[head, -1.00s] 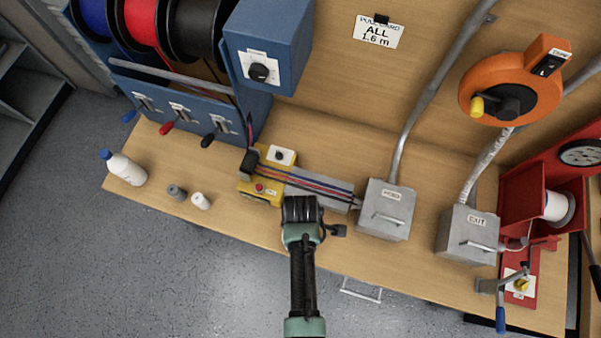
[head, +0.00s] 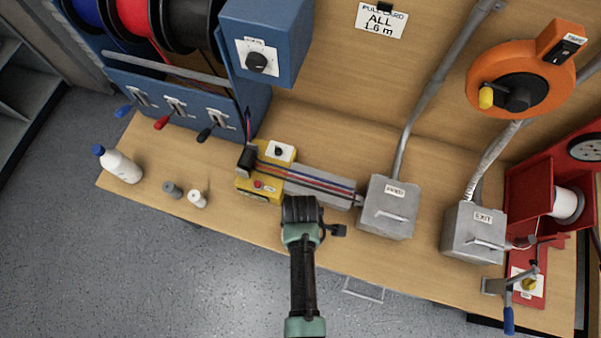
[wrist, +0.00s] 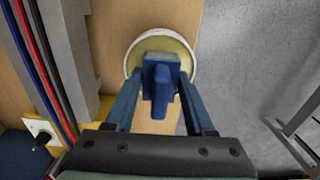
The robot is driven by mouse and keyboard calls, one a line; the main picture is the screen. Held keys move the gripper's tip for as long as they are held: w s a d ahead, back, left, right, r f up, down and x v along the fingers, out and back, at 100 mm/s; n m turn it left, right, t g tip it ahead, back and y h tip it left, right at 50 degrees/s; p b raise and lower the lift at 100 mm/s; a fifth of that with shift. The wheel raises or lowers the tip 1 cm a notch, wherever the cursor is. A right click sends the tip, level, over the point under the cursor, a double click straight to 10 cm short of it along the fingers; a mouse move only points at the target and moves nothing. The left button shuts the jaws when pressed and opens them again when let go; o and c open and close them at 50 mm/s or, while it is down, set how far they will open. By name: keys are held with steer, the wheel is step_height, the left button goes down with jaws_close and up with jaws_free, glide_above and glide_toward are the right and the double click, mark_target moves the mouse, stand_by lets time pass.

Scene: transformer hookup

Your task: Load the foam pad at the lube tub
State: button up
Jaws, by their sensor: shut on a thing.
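My gripper (wrist: 160,100) is shut on a blue pad holder (wrist: 161,78). The holder is in front of the lube tub (wrist: 134,54), a round tub with a white rim and yellowish contents in the wrist view. The holder's lower end overlaps the tub's opening. The foam face is hidden, and I cannot tell whether it touches the lube. In the head view my wrist and arm cover the gripper's fingers, the holder and the tub, near the bench's front edge.
A yellow unit (head: 258,186) and a grey wire trough (head: 325,173) with coloured wires lie just behind my arm. The FEED box (head: 388,208) stands to the right. A white bottle (head: 122,167) and two small cylinders stand at the left. Bare bench lies between.

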steer(key=shift+s+f+b, duration=0.1)
steer(key=shift+f+b, duration=0.2)
steer(key=shift+f, duration=0.3)
stand_by(1.3)
steer(key=shift+r, duration=0.15)
step_height(320, 180, up, 7)
steer(key=p, duration=0.7)
stand_by(0.8)
